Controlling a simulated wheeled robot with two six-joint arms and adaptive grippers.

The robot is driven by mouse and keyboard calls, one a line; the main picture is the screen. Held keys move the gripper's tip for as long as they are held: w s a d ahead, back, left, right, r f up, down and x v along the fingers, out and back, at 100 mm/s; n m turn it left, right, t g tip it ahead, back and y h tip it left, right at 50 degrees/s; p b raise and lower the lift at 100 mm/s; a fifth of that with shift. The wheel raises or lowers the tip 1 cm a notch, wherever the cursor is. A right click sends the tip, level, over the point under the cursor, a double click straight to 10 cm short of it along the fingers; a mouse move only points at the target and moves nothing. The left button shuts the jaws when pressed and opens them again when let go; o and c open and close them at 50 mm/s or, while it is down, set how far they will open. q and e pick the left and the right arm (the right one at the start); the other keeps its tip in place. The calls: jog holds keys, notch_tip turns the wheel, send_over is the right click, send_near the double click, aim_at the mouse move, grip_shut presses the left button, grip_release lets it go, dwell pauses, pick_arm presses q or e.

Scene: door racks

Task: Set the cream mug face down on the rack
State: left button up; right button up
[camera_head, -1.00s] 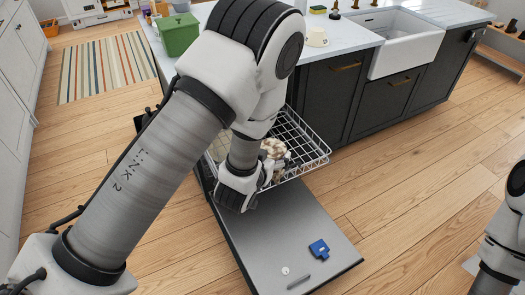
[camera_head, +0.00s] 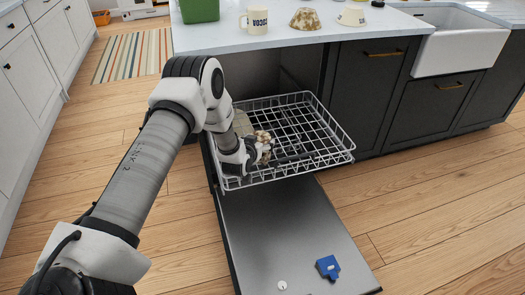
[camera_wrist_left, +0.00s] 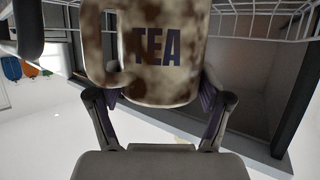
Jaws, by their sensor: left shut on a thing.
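My left gripper (camera_head: 248,155) is shut on a cream mug (camera_head: 264,147) with brown stains. In the left wrist view the mug (camera_wrist_left: 165,70) shows the word TEA between the fingers, with its handle (camera_wrist_left: 98,50) to the left. The mug is at the near left part of the white wire rack (camera_head: 318,135), inside its outline. I cannot tell whether it touches the wires or which way its mouth faces. Part of the rack also shows at the top of the left wrist view (camera_wrist_left: 265,10). My right gripper is not in view.
The dishwasher door (camera_head: 270,225) lies open below the rack, with a blue object (camera_head: 328,267) on it. A COCOA mug (camera_head: 257,20), a brown-patterned bowl (camera_head: 306,18) and a cream cup (camera_head: 352,16) stand on the counter. The rack's middle and right look empty.

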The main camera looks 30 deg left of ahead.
pick_arm(q)
jog(key=shift+f, duration=1.95)
jog(key=shift+f+b, duration=0.15)
jog(key=shift+b, duration=0.25)
jog(key=o, duration=1.3)
jog(key=shift+o, duration=0.2)
